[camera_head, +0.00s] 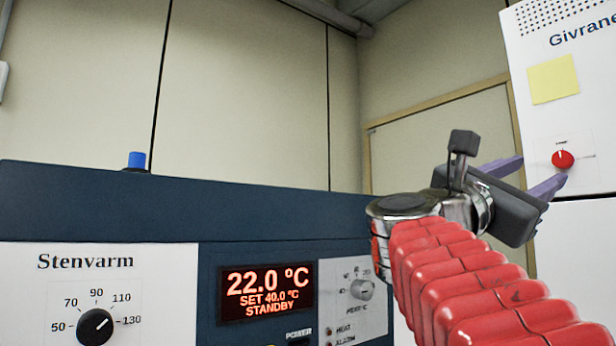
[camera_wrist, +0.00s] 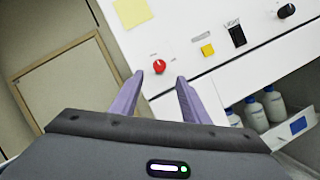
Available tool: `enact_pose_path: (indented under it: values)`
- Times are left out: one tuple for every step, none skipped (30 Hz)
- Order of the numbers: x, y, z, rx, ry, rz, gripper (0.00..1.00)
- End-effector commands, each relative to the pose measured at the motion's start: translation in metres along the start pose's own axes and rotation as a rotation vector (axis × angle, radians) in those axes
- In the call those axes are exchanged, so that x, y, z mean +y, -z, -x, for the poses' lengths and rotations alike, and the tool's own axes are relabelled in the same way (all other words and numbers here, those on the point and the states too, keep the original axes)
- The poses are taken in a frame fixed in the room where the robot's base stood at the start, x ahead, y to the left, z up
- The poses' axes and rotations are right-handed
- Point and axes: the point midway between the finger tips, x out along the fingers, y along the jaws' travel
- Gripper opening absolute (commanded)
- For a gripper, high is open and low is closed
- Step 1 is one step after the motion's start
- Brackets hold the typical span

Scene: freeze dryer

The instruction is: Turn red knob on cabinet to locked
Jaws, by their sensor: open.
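The red knob (camera_head: 563,159) sits on the white front of the cabinet (camera_head: 590,110) at the right of the head view. Its pale pointer mark points up in that view. In the wrist view the red knob (camera_wrist: 159,66) is just beyond the fingertips, a little left of the gap between them. My gripper (camera_head: 541,173) is open, with two purple fingers spread and nothing between them. In the wrist view my gripper (camera_wrist: 160,80) points toward the cabinet panel. I cannot tell the exact distance from fingertips to knob. The small labels around the knob are too small to read.
A yellow note (camera_head: 554,79) is on the cabinet above the knob. The wrist view shows a yellow button (camera_wrist: 207,50), a black light switch (camera_wrist: 237,36), a black knob (camera_wrist: 286,11) and white bottles (camera_wrist: 255,113) on a shelf. A blue Stenvarm unit (camera_head: 180,210) stands left.

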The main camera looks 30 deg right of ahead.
Motion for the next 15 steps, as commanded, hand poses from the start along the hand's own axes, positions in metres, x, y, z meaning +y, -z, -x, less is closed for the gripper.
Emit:
enact_pose_path:
  values:
    - [-0.001, 0.000, -0.005, -0.002, 0.002, 0.001, 0.42]
    - [-0.001, -0.001, -0.008, -0.002, 0.002, 0.000, 0.42]
    - [-0.001, -0.001, -0.011, -0.002, 0.003, 0.000, 0.42]
    - [-0.001, 0.000, -0.014, -0.001, 0.002, 0.000, 0.42]
    - [-0.001, 0.000, -0.017, -0.001, 0.002, 0.000, 0.42]
    - [-0.001, 0.000, -0.021, -0.001, 0.003, 0.000, 0.42]
    - [-0.001, 0.000, -0.023, -0.001, 0.002, 0.000, 0.42]
    - [-0.001, 0.000, -0.026, -0.001, 0.002, 0.001, 0.42]
    - [-0.001, 0.000, -0.030, -0.001, 0.002, 0.001, 0.42]
    - [-0.001, 0.000, -0.033, -0.001, 0.002, 0.001, 0.42]
    - [-0.001, 0.000, -0.036, -0.001, 0.002, 0.000, 0.42]
    - [-0.001, -0.001, -0.039, -0.001, 0.002, -0.001, 0.42]
    - [-0.001, -0.001, -0.043, -0.001, 0.002, -0.001, 0.42]
    - [-0.001, 0.000, -0.046, -0.001, 0.002, 0.000, 0.42]
    - [-0.001, 0.000, -0.050, -0.001, 0.002, 0.001, 0.42]
